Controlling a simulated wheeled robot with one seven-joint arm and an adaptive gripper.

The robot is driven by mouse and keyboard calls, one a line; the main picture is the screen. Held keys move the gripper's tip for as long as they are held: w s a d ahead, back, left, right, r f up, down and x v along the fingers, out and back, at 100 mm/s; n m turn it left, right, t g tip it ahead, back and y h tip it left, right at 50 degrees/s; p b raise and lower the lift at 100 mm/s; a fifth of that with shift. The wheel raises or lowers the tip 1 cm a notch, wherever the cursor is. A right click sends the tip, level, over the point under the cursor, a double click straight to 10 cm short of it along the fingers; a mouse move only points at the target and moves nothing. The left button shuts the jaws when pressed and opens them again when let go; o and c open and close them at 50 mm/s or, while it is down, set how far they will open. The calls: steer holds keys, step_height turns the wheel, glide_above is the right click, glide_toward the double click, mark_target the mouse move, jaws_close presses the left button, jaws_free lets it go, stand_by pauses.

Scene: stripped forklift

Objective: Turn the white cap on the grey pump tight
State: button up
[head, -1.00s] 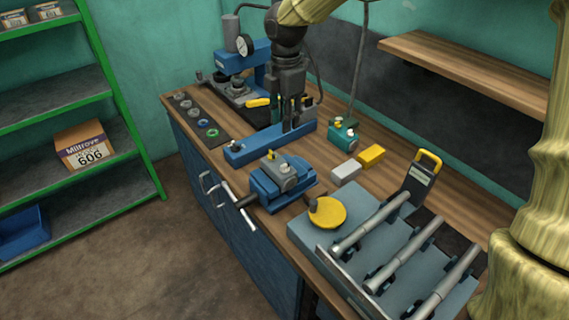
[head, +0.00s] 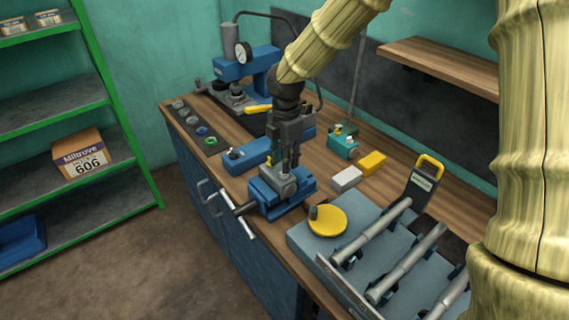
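The grey pump (head: 283,185) sits in the blue vise (head: 290,202) near the front edge of the bench. A small yellow fitting (head: 268,161) stands up on the pump's left side. My gripper (head: 289,170) points down with its fingertips at the top of the grey pump. The fingers hide the top of the pump where a pale cap showed earlier, so I cannot see the white cap now. Whether the fingertips touch or hold it is too small to tell.
A teal pump (head: 343,142) with small fittings stands behind, by a white block (head: 347,178) and a yellow block (head: 372,163). A blue rack (head: 248,157) is left of my gripper. A grey fixture with a yellow disc (head: 328,222) lies to the right.

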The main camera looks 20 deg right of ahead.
steer(key=shift+f, duration=1.55)
jaws_close()
